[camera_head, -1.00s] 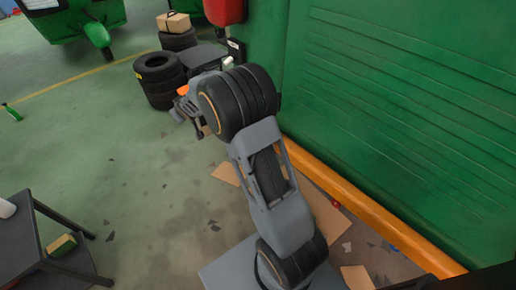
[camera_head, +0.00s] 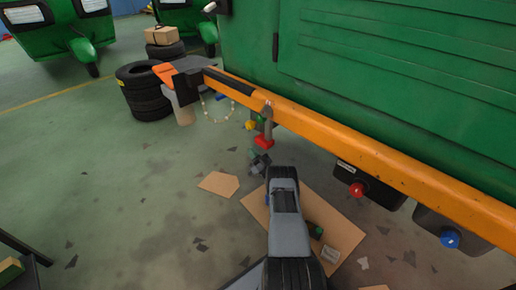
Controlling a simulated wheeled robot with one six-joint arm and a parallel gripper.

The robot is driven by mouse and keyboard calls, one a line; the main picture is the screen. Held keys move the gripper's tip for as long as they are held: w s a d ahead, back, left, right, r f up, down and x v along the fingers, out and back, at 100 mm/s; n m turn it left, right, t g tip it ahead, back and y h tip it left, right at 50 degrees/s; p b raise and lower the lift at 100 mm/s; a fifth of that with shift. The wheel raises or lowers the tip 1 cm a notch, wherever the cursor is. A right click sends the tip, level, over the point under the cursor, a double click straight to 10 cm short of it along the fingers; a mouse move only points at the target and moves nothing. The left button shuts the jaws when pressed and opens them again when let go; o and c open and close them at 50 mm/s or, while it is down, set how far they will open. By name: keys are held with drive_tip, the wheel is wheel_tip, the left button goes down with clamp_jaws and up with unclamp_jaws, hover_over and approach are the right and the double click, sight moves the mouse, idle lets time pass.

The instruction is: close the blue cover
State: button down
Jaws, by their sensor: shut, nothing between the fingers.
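A blue round knob (camera_head: 450,238) sits on a dark box (camera_head: 468,226) under the orange beam at the lower right. It is the blue part that stands out most; I cannot tell whether it belongs to the cover or whether the cover is open. My gripper (camera_head: 259,164) is small and partly hidden at the far end of my arm, below the beam and well left of the blue knob. It is shut and appears empty.
The orange beam (camera_head: 330,142) runs along the green vehicle body (camera_head: 400,85). A red knob (camera_head: 357,190) is on another dark box. A red piece (camera_head: 264,142) hangs just above my gripper. Cardboard (camera_head: 335,228) lies on the floor. Tyres (camera_head: 146,96) stand at upper left.

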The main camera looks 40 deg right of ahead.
drive_tip(key=s+d+f+t+b, duration=0.2)
drive_tip(key=s+d+f, duration=0.1)
drive_tip(key=s+d, duration=0.25)
drive_tip(key=b+x, duration=0.3)
drive_tip(key=x, duration=1)
drive_tip(key=shift+s+a+r, duration=0.35)
drive_tip(key=shift+r, duration=0.05)
